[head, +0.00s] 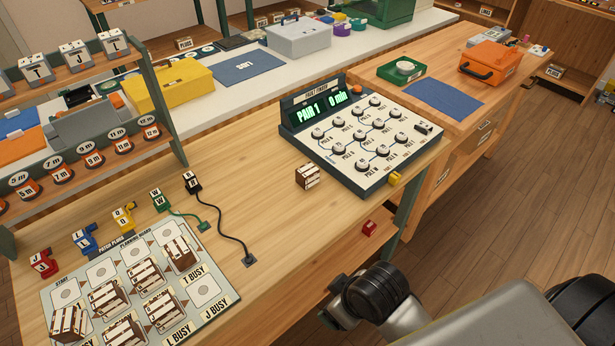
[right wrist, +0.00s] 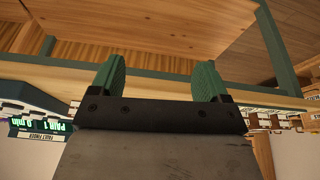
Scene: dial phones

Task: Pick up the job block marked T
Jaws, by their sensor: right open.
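Several brown-and-white job blocks stand on the planning board (head: 65,293) at the lower left, among them one block (head: 178,252) at its upper right. Another block (head: 307,177) stands alone on the wooden bench, left of the fault finder (head: 365,140). I cannot read a T on any block. "T BUSY" is printed on the board's right side. My right gripper (right wrist: 158,80) is open and empty in the right wrist view, with its green fingers apart below the bench edge. The head view shows my right arm at the bottom, off the bench front. My left gripper is out of view.
Coloured patch plugs (head: 124,219) stand behind the board, and a black cord (head: 228,237) crosses the bench. A shelf rack (head: 90,75) stands at the left. A small red piece (head: 369,228) is at the bench's front edge. The bench between board and lone block is mostly clear.

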